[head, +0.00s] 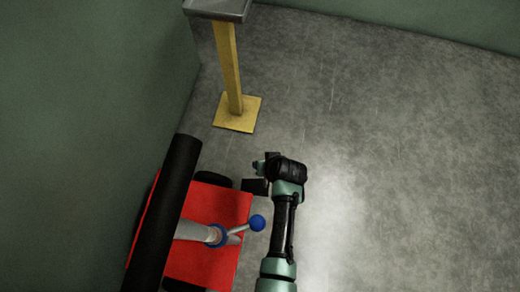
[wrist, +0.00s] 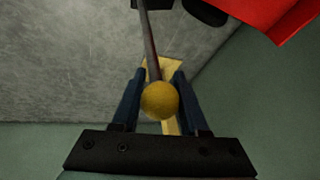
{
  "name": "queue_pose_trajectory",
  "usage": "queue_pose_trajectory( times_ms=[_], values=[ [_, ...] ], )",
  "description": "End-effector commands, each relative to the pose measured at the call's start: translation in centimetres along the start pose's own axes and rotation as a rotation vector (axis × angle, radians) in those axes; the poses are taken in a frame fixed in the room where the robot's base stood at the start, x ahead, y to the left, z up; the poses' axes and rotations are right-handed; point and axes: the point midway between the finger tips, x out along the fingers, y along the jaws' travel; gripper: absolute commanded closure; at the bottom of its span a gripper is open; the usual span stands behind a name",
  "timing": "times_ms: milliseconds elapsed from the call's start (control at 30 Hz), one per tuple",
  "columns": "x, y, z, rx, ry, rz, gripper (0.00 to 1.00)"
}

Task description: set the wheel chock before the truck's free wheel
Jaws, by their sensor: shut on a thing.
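The red truck (head: 222,207) stands at the lower left in the head view, with a dark wheel (head: 213,180) at its far edge. Its red corner (wrist: 285,15) and a dark wheel (wrist: 205,10) show in the wrist view. My gripper (head: 262,166) is just beyond and right of the truck. In the wrist view its blue fingers are shut on a yellow ball (wrist: 159,100) on a dark rod. The rod runs to a black block, the wheel chock (wrist: 150,4), mostly cut off by the frame. The chock (head: 255,187) sits close beside the wheel; floor contact is unclear.
A yellow post (head: 229,70) with a square base and grey top stands beyond the truck. A long black roll (head: 165,210) lies over the truck's left side. The blue-knobbed lever (head: 257,222) sticks out near my arm. Green walls bound the left and back; the right floor is clear.

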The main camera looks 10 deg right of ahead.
Motion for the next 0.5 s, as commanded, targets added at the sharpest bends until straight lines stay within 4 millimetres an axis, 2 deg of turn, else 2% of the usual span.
queue_pose_trajectory(
  times_ms=[400,500],
  values=[
    [-0.24,-0.05,-0.06,0.003,0.003,-0.007,1.0],
    [0.53,0.11,0.28,0.004,0.002,-0.008,1.0]
  ],
)
